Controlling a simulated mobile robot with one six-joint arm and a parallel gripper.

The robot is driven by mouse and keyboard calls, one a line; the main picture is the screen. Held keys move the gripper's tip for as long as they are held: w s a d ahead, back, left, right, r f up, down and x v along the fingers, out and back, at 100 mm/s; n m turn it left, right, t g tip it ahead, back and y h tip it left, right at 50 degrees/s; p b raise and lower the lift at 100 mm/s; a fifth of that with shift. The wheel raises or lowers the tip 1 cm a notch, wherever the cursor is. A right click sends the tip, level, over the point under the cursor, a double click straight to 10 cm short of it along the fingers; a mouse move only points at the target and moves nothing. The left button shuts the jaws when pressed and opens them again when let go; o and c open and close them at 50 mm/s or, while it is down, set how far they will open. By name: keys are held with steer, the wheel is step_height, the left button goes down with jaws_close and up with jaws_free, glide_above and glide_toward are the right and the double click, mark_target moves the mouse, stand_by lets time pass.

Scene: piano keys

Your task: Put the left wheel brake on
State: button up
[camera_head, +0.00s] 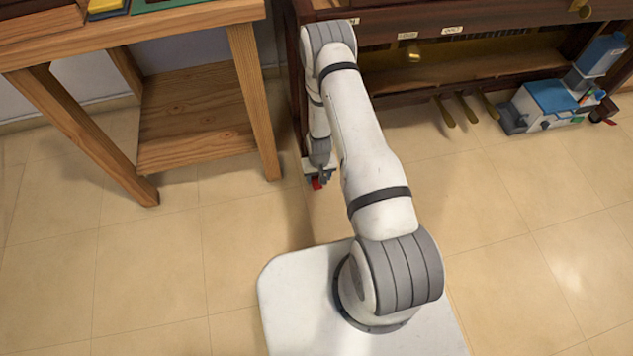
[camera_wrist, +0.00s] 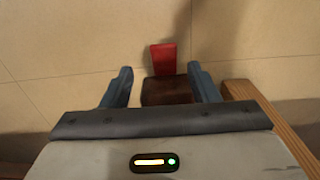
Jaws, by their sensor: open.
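The left wheel brake is a red lever (camera_wrist: 163,58). In the wrist view it sticks out beyond a dark brown block (camera_wrist: 165,91), which lies between my fingers. In the head view a bit of the red lever (camera_head: 317,184) shows low by the piano's left end. My gripper (camera_wrist: 160,69) is open, one finger on each side of the block, with gaps on both sides. It also shows small in the head view (camera_head: 323,176), just above the red lever. The wheel itself is hidden, and I cannot tell the lever's tilt.
A wooden table (camera_head: 256,95) with a low shelf stands left of the piano (camera_head: 400,80). Brass pedals (camera_head: 467,110) and a blue-and-white machine (camera_head: 550,97) are to the right. A red piece (camera_head: 609,122) shows at the far right. The tiled floor in front is clear.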

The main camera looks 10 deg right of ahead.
mark_target(319, 188)
steer(key=f, duration=0.1)
steer(key=f+b, duration=0.1)
steer(key=f, duration=0.3)
steer(key=shift+a+f+b, duration=0.1)
steer(key=shift+a+b, duration=0.15)
steer(key=shift+b, duration=0.1)
steer(key=c, duration=0.9)
steer(key=shift+d, duration=0.3)
steer(key=shift+c, duration=0.2)
steer(key=shift+a, duration=0.15)
steer(key=shift+s, duration=0.1)
steer(key=shift+c, duration=0.2)
steer(key=t, duration=0.1)
steer(key=s+f+t, duration=0.1)
steer(key=t, duration=0.1)
steer(key=shift+a+f, duration=0.1)
steer(key=shift+f, duration=0.15)
steer(key=shift+f+t+b, duration=0.15)
steer(key=shift+f+t, duration=0.2)
steer(key=shift+t, duration=0.6)
steer(key=shift+f+t+b, duration=0.15)
steer(key=shift+f+t, duration=0.2)
steer(key=shift+t, duration=0.6)
